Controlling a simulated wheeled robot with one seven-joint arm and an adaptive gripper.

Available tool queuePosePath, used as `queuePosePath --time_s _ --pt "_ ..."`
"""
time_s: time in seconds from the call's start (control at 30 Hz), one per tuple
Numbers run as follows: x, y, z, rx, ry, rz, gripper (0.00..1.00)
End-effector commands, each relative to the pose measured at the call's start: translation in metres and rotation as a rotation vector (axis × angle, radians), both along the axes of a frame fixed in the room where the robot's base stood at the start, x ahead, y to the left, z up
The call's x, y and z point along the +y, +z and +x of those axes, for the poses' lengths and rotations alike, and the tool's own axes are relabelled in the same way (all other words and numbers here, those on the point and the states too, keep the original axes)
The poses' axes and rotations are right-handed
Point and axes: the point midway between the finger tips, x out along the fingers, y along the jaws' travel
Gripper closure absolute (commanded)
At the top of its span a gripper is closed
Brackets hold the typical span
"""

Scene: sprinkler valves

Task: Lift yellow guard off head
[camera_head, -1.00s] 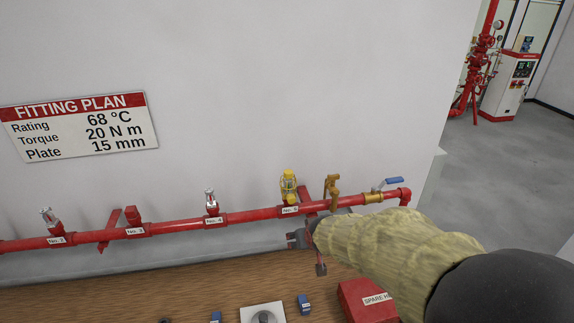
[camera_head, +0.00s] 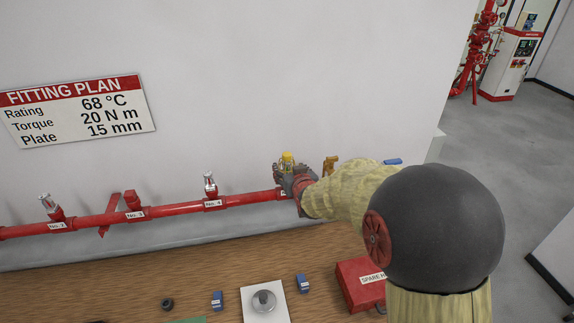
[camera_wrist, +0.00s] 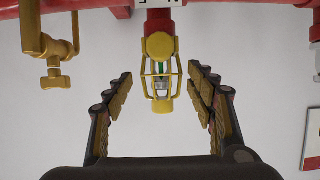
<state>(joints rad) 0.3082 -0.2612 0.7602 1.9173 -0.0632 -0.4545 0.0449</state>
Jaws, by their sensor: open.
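The yellow guard (camera_wrist: 173,70) is a small cage around the sprinkler head (camera_wrist: 161,88) on the red pipe. In the wrist view it stands between the two open fingers of my gripper (camera_wrist: 163,98), with a gap on both sides. A green glass bulb and a silver part show inside the cage. In the head view the guard's yellow top (camera_head: 287,157) shows above my gripper (camera_head: 284,168), which hides the rest of it.
A brass valve (camera_head: 329,165) stands on the pipe (camera_head: 160,211) just right of the guard. Bare head No. 4 (camera_head: 210,183) is to the left. The wooden bench below holds a red spares box (camera_head: 358,282), blue blocks (camera_head: 303,283) and a white plate (camera_head: 250,309).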

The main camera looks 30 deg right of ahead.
Motion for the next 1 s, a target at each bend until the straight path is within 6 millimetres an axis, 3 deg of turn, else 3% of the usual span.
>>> queuePosePath --time_s 0.23,0.57,1.0 --pt "-0.005 -0.012 0.026 0.002 0.000 0.001 0.44" --pt "-0.006 -0.015 0.031 0.001 0.000 0.001 0.44" --pt "-0.006 -0.014 0.031 0.001 0.000 0.001 0.68"
